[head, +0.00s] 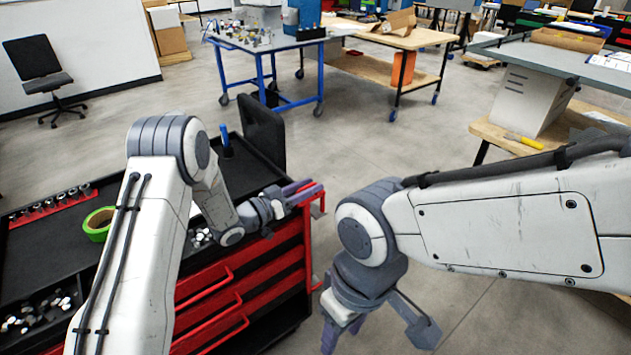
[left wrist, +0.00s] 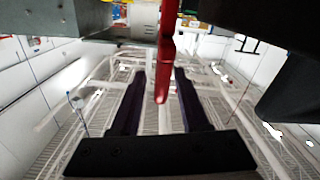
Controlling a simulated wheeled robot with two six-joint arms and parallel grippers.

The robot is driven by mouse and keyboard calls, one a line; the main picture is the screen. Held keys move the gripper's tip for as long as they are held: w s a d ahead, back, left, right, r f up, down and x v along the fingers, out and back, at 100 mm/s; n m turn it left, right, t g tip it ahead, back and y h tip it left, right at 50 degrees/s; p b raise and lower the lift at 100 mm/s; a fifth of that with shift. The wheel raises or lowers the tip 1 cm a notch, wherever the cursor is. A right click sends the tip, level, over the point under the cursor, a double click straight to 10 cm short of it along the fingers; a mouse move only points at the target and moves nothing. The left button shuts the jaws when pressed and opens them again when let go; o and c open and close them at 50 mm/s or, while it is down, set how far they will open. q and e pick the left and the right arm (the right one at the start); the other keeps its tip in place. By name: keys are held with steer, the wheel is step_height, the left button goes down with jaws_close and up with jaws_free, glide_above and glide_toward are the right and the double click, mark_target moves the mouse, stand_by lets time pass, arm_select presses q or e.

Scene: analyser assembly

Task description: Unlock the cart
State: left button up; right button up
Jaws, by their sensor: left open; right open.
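The cart (head: 262,262) is a red tool cart with a black top and several red-handled drawers, at the lower left of the head view. A red bar (head: 320,203) sticks out at its right corner. My left gripper (head: 308,192) is at this corner, beside the bar. In the left wrist view a red bar (left wrist: 167,60) reaches down between the two dark fingers (left wrist: 160,100), with a gap on each side. The left gripper is open. My right gripper (head: 383,338) is open and empty, low in front of the cart's right side. No lock mechanism is clearly visible.
The cart top carries green tape (head: 98,224), a red socket rail (head: 48,207), small metal parts (head: 40,312) and a blue item (head: 226,142). A black panel (head: 263,136) rises at its far edge. A blue-framed table (head: 268,60) stands behind, with clear floor between.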

arm_select(q)
steer(key=shift+x, duration=1.4)
jaws_close()
stand_by(0.4)
